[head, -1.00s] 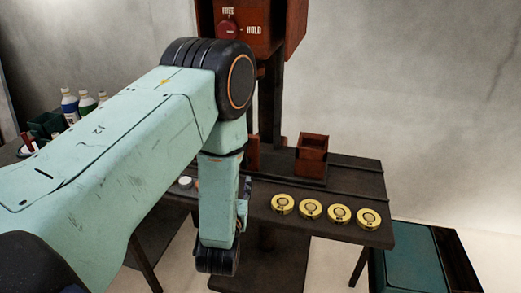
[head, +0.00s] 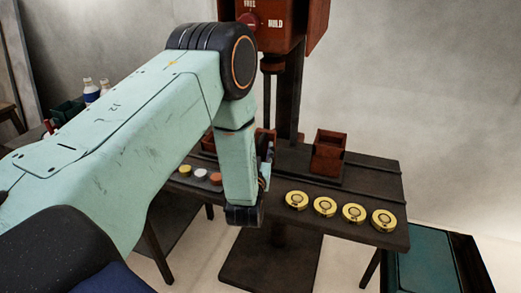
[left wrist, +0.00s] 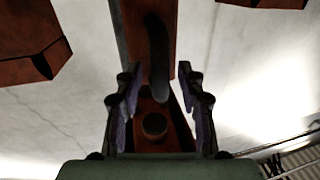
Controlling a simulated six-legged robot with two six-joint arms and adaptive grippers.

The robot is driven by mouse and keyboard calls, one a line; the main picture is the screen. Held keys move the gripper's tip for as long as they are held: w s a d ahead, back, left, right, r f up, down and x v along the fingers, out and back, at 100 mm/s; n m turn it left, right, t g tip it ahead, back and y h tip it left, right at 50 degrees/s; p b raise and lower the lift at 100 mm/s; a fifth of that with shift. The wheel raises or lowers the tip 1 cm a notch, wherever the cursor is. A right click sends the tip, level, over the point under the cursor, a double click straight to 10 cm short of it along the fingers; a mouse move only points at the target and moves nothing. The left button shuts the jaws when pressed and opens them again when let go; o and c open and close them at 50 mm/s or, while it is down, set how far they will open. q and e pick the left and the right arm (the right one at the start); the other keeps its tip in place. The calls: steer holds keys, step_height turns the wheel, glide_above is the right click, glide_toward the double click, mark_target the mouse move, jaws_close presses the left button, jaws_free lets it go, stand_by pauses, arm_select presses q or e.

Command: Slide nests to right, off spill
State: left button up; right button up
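Several yellow round discs with dark rings, perhaps the nests, lie in a row along the front right of the dark table; the leftmost disc (head: 296,200) is nearest my arm. No spill can be made out. My left arm comes down in front of the table, left of the row. Its wrist hides most of the gripper in the head view; only a bluish edge of the gripper shows beside it. In the left wrist view the fingers of my left gripper (left wrist: 157,95) stand apart with nothing held between them. My right gripper is not in view.
The dark table (head: 347,222) carries an open red-brown box (head: 328,152) behind the discs. A red machine head (head: 275,35) stands on a column above. Small round pieces (head: 201,174) lie left of my wrist. A teal-topped bench (head: 420,265) stands lower right.

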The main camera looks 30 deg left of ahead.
arm_select(q)
steer(key=shift+w+a+f, duration=0.1)
jaws_close()
stand_by(0.7)
